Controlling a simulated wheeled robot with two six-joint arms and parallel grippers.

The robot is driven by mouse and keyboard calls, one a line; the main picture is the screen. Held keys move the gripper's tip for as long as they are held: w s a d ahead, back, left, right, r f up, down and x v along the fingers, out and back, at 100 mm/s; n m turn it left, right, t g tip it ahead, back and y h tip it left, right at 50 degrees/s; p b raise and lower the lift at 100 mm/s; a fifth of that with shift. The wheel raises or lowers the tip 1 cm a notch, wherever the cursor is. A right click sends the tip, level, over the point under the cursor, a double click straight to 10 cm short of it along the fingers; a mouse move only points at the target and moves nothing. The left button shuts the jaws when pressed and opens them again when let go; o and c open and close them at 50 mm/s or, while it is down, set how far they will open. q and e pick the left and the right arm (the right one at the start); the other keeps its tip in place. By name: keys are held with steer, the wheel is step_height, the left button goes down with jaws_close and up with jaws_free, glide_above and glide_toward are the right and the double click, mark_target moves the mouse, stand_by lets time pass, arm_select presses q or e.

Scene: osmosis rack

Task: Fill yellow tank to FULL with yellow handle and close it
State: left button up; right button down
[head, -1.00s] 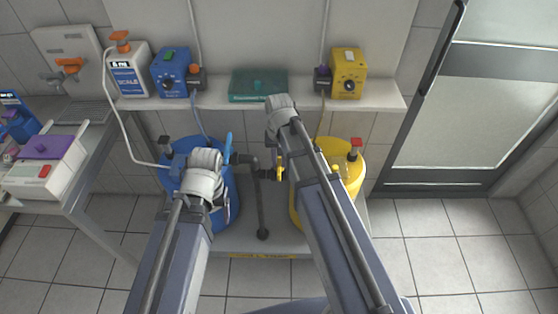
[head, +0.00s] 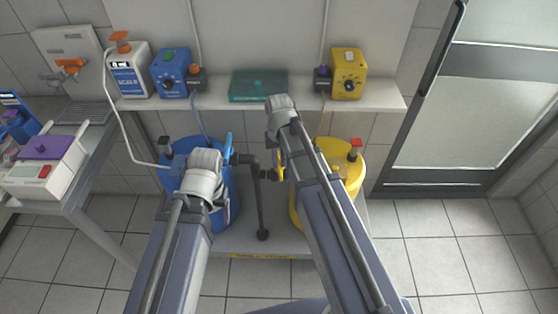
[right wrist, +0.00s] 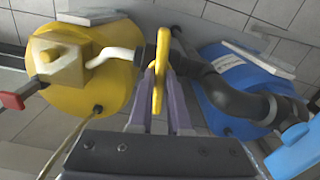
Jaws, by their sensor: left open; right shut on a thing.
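The yellow tank (head: 354,178) stands at the right of the low platform, partly hidden by my right arm. Its yellow handle (head: 280,166) sits on the dark valve pipe left of the tank. In the right wrist view the handle (right wrist: 160,72) stands upright between the purple fingers of my right gripper (right wrist: 160,97), which is shut on it. A white spout (right wrist: 116,56) runs from the tank top toward the pipe. My left arm ends above the blue tank; the jaws of my left gripper (head: 205,168) are hidden behind the wrist but open. No level mark is readable.
The blue tank (head: 228,205) with a blue handle (head: 228,148) stands at the left. A shelf (head: 217,98) behind holds a blue box (head: 171,73), a yellow box (head: 349,73) and a teal case (head: 258,86). A side table is at far left. The right floor is clear.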

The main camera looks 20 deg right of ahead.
steer(key=n, duration=0.4)
steer(key=shift+n, duration=0.3)
steer(key=n, duration=0.3)
steer(key=shift+n, duration=0.3)
steer(key=n, duration=0.4)
steer(key=shift+n, duration=2)
steer(key=c, duration=0.9)
jaws_free()
steer(key=shift+o, duration=0.2)
